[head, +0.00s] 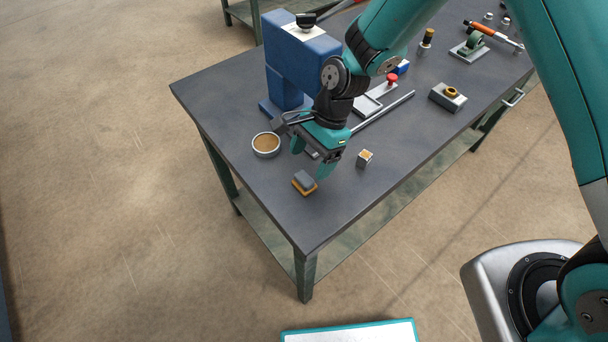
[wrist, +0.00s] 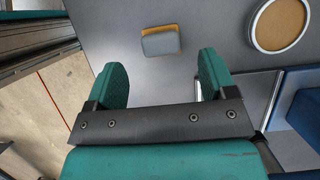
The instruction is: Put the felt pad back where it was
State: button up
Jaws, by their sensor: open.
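What looks like the felt pad (head: 305,178) is a small grey block with an orange-tan layer along its lower side. It lies on the grey table near the front left corner. It also shows in the wrist view (wrist: 161,44), ahead of my fingertips and between their lines. My gripper (head: 311,159) is open and empty, pointing down above the table just behind the pad. In the wrist view both green fingers (wrist: 162,63) stand wide apart with bare table between them. They do not touch the pad.
A round dish with a tan inside (head: 266,144) stands left of my gripper. A small tan-topped block (head: 364,158) stands to the right. A blue machine body (head: 292,66) rises behind.

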jog(key=s+d+r+n, duration=0.2)
jog(key=r+n, duration=0.1)
jog(key=r, duration=0.3)
jog(key=s+d+r+n+t, duration=0.1)
jog(key=s+d+r+n, duration=0.15)
jog(key=r, duration=0.45)
jog(key=s+d+r+n, duration=0.1)
jog(key=s+r+n, duration=0.1)
jog(key=r+n, duration=0.3)
jog(key=s+d+r+n, duration=0.2)
jog(key=s+r+n, duration=0.1)
jog(key=s+n, duration=0.1)
jog(key=s+d+r+n+t, duration=0.1)
jog(key=s+d+r+n, duration=0.1)
jog(key=s, duration=0.5)
jog(key=shift+d+r+n+t+b, duration=0.25)
jog(key=shift+r+n+t+b, duration=0.1)
jog(key=shift+r+n, duration=0.55)
